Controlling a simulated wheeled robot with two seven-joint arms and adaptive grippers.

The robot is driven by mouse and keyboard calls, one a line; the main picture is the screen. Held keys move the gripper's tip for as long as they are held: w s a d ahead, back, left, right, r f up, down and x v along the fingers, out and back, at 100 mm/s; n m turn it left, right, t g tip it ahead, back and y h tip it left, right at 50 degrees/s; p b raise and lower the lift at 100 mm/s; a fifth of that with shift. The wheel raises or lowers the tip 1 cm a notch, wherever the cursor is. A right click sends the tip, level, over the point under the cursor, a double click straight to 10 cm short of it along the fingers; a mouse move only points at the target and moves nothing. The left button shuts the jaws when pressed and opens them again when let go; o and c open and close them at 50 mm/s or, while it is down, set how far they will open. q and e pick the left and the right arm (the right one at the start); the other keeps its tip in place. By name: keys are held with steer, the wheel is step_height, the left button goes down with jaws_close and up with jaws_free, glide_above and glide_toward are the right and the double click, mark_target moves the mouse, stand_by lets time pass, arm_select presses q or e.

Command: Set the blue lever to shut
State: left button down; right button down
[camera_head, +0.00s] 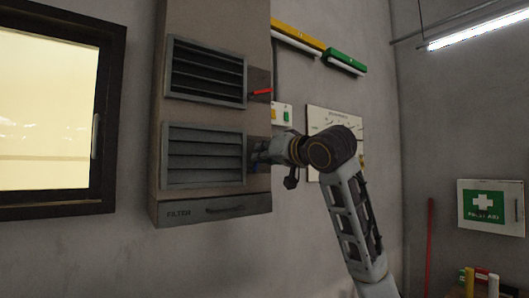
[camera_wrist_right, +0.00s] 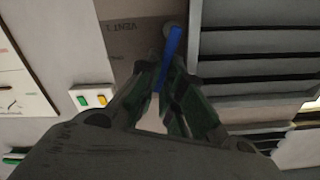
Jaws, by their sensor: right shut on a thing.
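The blue lever (camera_wrist_right: 172,52) shows in the right wrist view, running from a round pivot at the top down between my gripper fingers. My right gripper (camera_wrist_right: 163,92) is shut on its free end. In the head view my right gripper (camera_head: 262,152) is at the right edge of the lower louvred vent (camera_head: 203,156) and hides most of the blue lever. The lower vent's slats appear tilted, with dark gaps between them in the wrist view. My left gripper is in neither view.
A red lever (camera_head: 261,92) sticks out beside the upper louvred vent (camera_head: 205,70). A switch box (camera_head: 282,114) with green and yellow buttons and a white wall panel (camera_head: 322,122) are close to my right arm. The filter drawer (camera_head: 210,210) is below.

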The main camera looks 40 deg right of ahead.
steer(key=n+p, duration=0.1)
steer(key=a+n, duration=0.1)
steer(key=n, duration=0.1)
steer(key=shift+a+r+p, duration=0.1)
steer(key=shift+r+p, duration=0.05)
steer(key=shift+p, duration=0.2)
steer(key=shift+a+n, duration=0.15)
steer(key=shift+n, duration=0.35)
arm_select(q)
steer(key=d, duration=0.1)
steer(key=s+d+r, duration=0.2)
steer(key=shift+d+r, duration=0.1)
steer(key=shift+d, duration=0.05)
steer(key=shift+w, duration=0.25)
arm_select(e)
steer(key=c, duration=1.6)
jaws_free()
steer(key=shift+o, duration=0.2)
steer(key=shift+s, duration=0.15)
steer(key=s, duration=1.1)
steer(key=shift+s+a, duration=0.25)
steer(key=shift+s, duration=0.1)
